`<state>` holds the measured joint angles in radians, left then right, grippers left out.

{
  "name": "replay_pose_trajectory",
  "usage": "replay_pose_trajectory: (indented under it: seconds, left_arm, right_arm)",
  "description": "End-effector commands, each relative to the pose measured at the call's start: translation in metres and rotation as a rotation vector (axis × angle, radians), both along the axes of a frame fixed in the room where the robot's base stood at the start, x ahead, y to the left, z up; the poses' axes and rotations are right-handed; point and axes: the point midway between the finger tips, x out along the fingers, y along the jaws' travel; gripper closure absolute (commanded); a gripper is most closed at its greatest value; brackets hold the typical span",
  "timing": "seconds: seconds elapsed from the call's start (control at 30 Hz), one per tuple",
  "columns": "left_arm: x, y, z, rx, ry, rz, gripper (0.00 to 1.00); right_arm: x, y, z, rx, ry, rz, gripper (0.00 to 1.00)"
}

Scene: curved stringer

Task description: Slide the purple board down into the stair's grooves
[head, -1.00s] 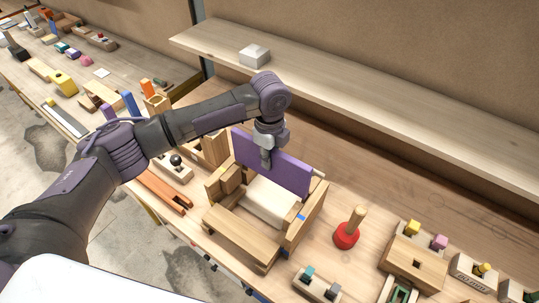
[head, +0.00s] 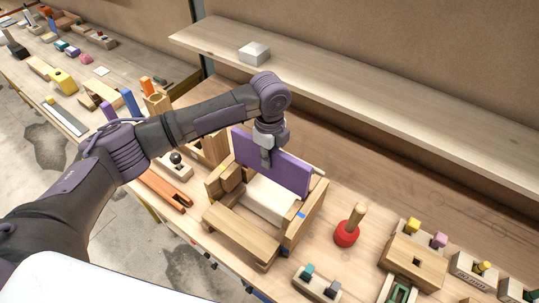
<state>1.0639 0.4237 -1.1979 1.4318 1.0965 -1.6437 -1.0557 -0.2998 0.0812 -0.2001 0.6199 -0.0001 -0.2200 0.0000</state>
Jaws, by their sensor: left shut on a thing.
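The purple board (head: 285,168) stands upright at the back of the wooden stair (head: 240,232), between its two side pieces. A cream-coloured inner piece (head: 270,198) shows in front of the board. My left gripper (head: 266,160) comes down from above and is shut on the board near the middle of its upper edge. The board's lower edge is hidden behind the cream piece, so I cannot tell how deep it sits in the grooves. My right gripper is not in view.
A red-based peg (head: 346,232) stands to the right of the stair. Wooden blocks (head: 413,262) lie farther right, and orange-brown bars (head: 164,190) lie to the left. A shelf (head: 400,110) with a white box (head: 254,53) runs along the back.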

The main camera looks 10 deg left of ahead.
Motion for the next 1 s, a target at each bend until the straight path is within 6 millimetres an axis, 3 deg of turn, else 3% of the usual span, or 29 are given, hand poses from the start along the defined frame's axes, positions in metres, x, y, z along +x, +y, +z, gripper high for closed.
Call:
replay_pose_trajectory:
  seconds: [1.0]
  left_arm:
    - [0.0, 0.0, -0.026, -0.001, -0.002, -0.001, 1.0]
  right_arm:
    - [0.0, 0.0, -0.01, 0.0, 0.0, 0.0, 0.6]
